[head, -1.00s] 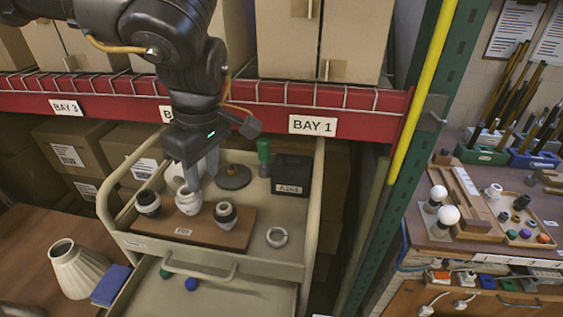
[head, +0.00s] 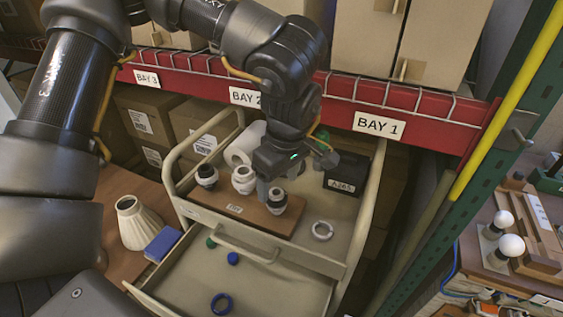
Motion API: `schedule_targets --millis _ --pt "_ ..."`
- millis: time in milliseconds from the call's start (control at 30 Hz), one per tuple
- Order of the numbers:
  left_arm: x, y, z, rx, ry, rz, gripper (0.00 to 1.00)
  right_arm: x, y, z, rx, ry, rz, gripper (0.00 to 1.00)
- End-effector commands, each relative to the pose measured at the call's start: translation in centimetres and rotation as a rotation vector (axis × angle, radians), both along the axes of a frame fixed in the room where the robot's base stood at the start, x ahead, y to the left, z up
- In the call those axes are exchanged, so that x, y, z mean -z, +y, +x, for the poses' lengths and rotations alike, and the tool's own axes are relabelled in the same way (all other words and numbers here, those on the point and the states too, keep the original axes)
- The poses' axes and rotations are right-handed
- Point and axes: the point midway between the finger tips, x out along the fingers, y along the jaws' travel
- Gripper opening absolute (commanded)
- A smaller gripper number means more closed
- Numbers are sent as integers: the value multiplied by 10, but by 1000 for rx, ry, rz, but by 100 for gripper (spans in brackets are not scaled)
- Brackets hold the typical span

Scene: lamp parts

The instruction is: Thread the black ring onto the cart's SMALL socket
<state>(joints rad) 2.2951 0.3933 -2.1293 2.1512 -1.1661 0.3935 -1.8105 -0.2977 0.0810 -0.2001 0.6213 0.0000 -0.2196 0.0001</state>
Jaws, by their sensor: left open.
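The cart (head: 341,268) bears a wooden board (head: 232,212) with three upright sockets. The left socket (head: 207,177) is dark with a pale band. The middle socket (head: 243,181) is mostly white. The right socket (head: 277,204) has black around a pale body; I cannot tell whether this black is a separate ring. Which socket is the small one is not clear. My left gripper (head: 277,190) is open, pointing down at the right socket, with its fingers close to the socket's top; contact cannot be told. A pale ring (head: 322,230) lies flat right of the board. My right gripper is not in view.
A black box (head: 345,175) stands at the cart's back right and a white roll (head: 245,145) at the back. The open drawer below holds a blue ring (head: 221,303) and small balls. A lampshade (head: 137,223) and blue box (head: 163,244) stand left. The red shelf beam (head: 345,93) runs behind.

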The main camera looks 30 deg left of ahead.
Motion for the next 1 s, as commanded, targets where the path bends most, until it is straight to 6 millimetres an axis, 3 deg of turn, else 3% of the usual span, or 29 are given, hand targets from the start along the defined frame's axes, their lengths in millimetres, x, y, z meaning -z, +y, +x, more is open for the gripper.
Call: schedule_targets --millis 233,600,967,1000 --pt "27 4 1 1 2 1 68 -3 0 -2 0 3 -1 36" --pt "32 5 1 1 0 0 68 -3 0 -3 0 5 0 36" --pt "32 5 1 1 0 0 22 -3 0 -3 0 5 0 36" --pt "32 5 1 1 0 0 39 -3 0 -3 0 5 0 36"
